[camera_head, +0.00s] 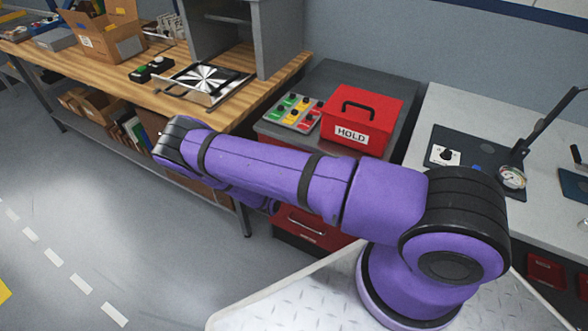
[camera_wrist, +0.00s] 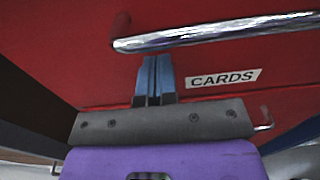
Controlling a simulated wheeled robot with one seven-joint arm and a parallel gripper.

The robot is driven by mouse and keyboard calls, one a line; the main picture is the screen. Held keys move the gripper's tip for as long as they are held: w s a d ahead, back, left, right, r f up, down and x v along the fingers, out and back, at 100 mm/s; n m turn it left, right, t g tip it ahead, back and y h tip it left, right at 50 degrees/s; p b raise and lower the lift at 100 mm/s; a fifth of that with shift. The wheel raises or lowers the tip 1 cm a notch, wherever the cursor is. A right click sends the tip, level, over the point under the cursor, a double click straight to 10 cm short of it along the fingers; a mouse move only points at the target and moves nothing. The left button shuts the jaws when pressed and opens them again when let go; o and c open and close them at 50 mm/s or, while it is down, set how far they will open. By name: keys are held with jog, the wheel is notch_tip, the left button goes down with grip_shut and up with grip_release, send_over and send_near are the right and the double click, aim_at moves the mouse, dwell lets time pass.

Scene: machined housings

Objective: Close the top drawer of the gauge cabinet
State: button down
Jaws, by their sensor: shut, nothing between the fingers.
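The gauge cabinet (camera_head: 388,122) has a dark grey top and stands between the wooden bench and the pale bench; my purple arm hides much of its front. A red drawer front with a silver handle (camera_head: 305,226) shows below my arm. In the wrist view, a red drawer front (camera_wrist: 70,50) with a silver bar handle (camera_wrist: 225,34) and a white CARDS label (camera_wrist: 224,78) fills the picture. I cannot tell whether this is the top drawer, or how far it stands out. My gripper (camera_wrist: 154,62) is shut and empty, its blue fingertips just below the handle; contact is unclear.
The wooden bench (camera_head: 225,118) is at left; the pale bench (camera_head: 418,118) with a dial gauge (camera_head: 512,178) is at right. The floor at left is clear.

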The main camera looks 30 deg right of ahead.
jog(key=v, duration=1.3)
jog(key=shift+s+a, duration=0.1)
jog(key=shift+a, duration=0.05)
jog(key=s+d+r+m+g+y, duration=0.15)
jog(key=r+m+g, duration=0.3)
jog(key=r, duration=0.75)
jog(key=s+d+r+m+g+y, duration=0.1)
jog(key=r+m+g+y, duration=0.15)
jog(key=r+m, duration=0.65)
jog(key=s+d+r+m+g+y, duration=0.1)
jog(key=d+r+m+g+y, duration=0.2)
jog(key=r, duration=1.2)
jog(key=s+d+r+m+y, duration=0.1)
jog(key=s+r+m+y, duration=0.1)
jog(key=s+r, duration=0.4)
jog(key=s+r+m+y, duration=0.2)
jog(key=s+r, duration=0.2)
jog(key=r, duration=0.5)
jog(key=s+r+m+t+y, duration=0.2)
jog(key=s+r, duration=0.2)
jog(key=s, duration=0.3)
jog(key=s+r+m+t+y, duration=0.2)
jog(key=s+r+t, duration=0.1)
jog(key=s, duration=0.4)
jog(key=shift+s+a+r, duration=0.2)
jog(key=shift+r, duration=0.35)
